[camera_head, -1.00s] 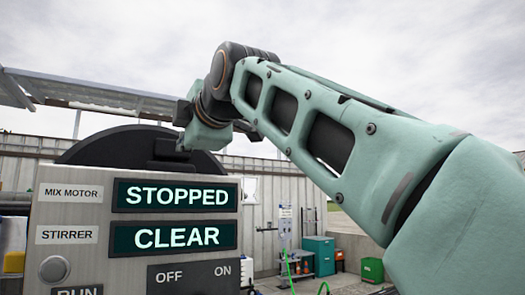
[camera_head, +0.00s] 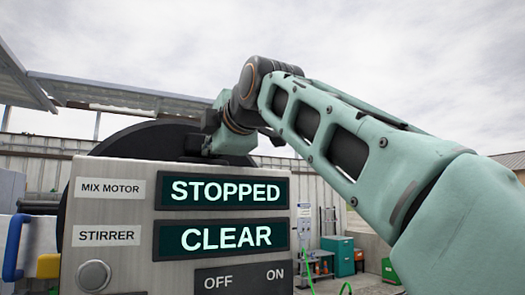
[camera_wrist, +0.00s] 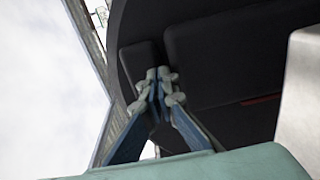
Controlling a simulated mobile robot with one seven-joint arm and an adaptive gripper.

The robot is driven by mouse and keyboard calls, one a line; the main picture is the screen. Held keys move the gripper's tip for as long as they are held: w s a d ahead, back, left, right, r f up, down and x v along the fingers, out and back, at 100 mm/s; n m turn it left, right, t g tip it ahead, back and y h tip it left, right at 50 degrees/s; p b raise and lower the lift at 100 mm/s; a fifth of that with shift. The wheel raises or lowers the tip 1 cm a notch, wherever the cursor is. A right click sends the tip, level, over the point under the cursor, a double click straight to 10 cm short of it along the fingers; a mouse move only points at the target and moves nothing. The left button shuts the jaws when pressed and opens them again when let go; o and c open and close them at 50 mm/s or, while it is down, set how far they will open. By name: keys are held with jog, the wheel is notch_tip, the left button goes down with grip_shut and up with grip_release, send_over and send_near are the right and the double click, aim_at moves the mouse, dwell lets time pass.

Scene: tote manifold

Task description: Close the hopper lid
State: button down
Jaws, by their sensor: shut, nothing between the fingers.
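The hopper lid (camera_head: 140,139) is a large dark disc, seen in the head view as a rounded edge rising behind the control panel. In the wrist view the dark lid (camera_wrist: 221,30) fills the upper right, with raised dark blocks on its face. My gripper (camera_wrist: 158,73) is shut and empty, its fingertips right at a small dark block near the lid's rim. I cannot tell whether they touch it. In the head view my wrist hangs at the lid's right side and the fingers are hidden. The hopper's opening is not visible.
The grey control panel (camera_head: 112,238) stands in front of the lid, with displays reading STOPPED and CLEAR. A blue handle (camera_head: 14,247) and a yellow part (camera_head: 48,266) are at the left. A green cabinet (camera_head: 338,255) stands farther back by the wall. Open sky is above.

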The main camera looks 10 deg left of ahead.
dwell(0.3)
jog(key=p+x, duration=0.2)
jog(key=x, duration=0.1)
jog(key=p+x, duration=0.1)
jog(key=x, duration=0.1)
jog(key=shift+w+a+r, duration=0.15)
jog(key=shift+w+r, duration=0.05)
jog(key=shift+r, duration=0.1)
jog(key=shift+s, duration=0.1)
